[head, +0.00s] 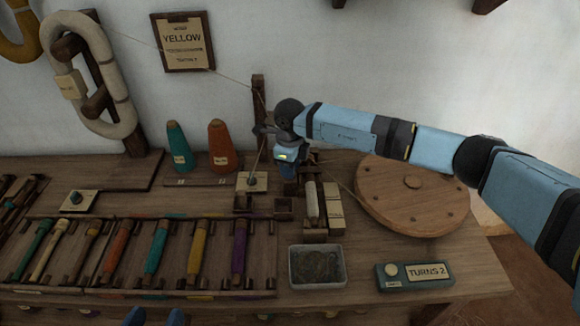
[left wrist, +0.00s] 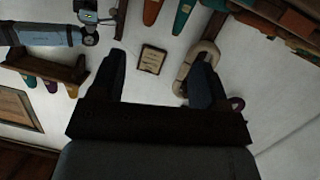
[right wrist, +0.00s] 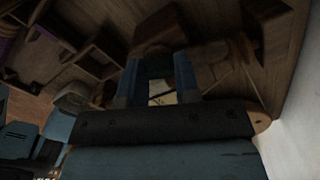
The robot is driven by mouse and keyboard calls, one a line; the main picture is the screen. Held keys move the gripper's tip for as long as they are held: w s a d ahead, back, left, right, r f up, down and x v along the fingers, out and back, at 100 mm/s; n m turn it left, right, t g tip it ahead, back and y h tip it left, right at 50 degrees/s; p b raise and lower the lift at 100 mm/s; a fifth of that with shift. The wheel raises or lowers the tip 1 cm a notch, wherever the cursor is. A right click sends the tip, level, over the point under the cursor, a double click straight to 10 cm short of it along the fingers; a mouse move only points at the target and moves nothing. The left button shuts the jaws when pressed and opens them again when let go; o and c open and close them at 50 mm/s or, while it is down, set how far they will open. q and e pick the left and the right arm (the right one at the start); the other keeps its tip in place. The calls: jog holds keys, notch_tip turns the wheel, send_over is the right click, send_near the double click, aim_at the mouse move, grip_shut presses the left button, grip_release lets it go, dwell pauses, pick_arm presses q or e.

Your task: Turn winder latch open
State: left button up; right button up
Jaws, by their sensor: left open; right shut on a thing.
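My right arm reaches in from the right in the head view, and its gripper (head: 288,172) points down at the winder area behind the white bobbin (head: 312,200). In the right wrist view the fingers of my right gripper (right wrist: 160,82) are shut on a small part, which I take to be the winder latch; the fingers and shadow hide most of it. The large round wooden wheel (head: 412,192) lies just right of it. My left gripper (left wrist: 160,78) is open and empty in the left wrist view, facing the wall, away from the winder.
A metal tray (head: 317,281) and a "TURNS 2" box (head: 415,274) stand at the bench front. A rack of coloured bobbins (head: 158,249) fills the left. Teal (head: 179,146) and orange (head: 222,147) cones stand behind. A "YELLOW" card (head: 183,42) hangs on the wall.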

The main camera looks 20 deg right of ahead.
jog(key=shift+n, duration=1.2)
pick_arm(q)
jog(key=shift+w+d+r+t+h, duration=0.2)
jog(key=shift+d+r+t+h, duration=0.15)
jog(key=shift+r, duration=0.3)
pick_arm(e)
jog(key=shift+n, duration=1.1)
pick_arm(q)
jog(key=shift+b, duration=0.3)
pick_arm(e)
jog(key=shift+r, duration=0.1)
jog(key=o, duration=0.9)
